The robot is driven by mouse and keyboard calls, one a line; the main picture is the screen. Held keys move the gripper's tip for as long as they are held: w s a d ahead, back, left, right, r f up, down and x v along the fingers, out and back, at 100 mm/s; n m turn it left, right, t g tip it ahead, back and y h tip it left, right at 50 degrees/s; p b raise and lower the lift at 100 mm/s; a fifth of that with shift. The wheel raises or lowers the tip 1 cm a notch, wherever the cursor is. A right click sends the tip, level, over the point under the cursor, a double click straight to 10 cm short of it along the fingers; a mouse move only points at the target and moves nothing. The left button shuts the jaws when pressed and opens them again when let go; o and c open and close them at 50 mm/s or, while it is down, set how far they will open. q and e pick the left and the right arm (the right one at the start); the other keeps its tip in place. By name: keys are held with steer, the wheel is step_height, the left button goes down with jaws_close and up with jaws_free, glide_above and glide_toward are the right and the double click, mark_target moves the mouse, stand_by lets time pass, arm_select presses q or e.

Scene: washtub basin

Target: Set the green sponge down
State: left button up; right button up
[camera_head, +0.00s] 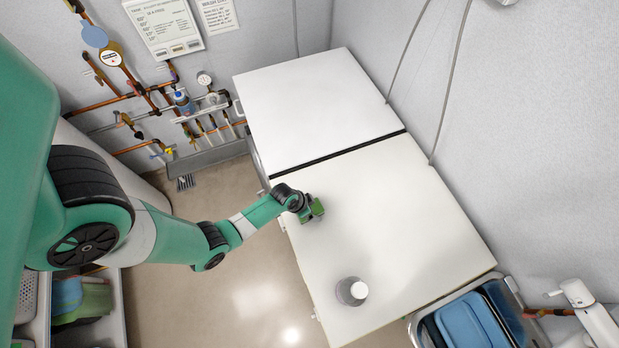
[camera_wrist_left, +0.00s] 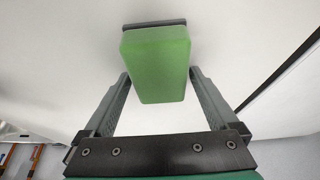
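The green sponge (camera_head: 316,207) is at the end of my left arm, over the near white worktop (camera_head: 400,220) by its left edge. In the left wrist view the sponge (camera_wrist_left: 157,65) is a green block with a dark layer along its far side. My left gripper (camera_head: 306,207) has its fingers on both sides of the sponge, and the fingertips meet its sides. It also shows in the left wrist view (camera_wrist_left: 160,76). I cannot tell whether the sponge touches the worktop. My right gripper is not in view.
A sink with blue tubs (camera_head: 468,322) and a white tap (camera_head: 580,298) is at the lower right. A second white top (camera_head: 310,105) lies beyond a dark gap. The worktop's middle and right are clear.

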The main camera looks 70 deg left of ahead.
arm_select(q)
steer(key=c, duration=1.2)
steer(key=shift+r, duration=0.1)
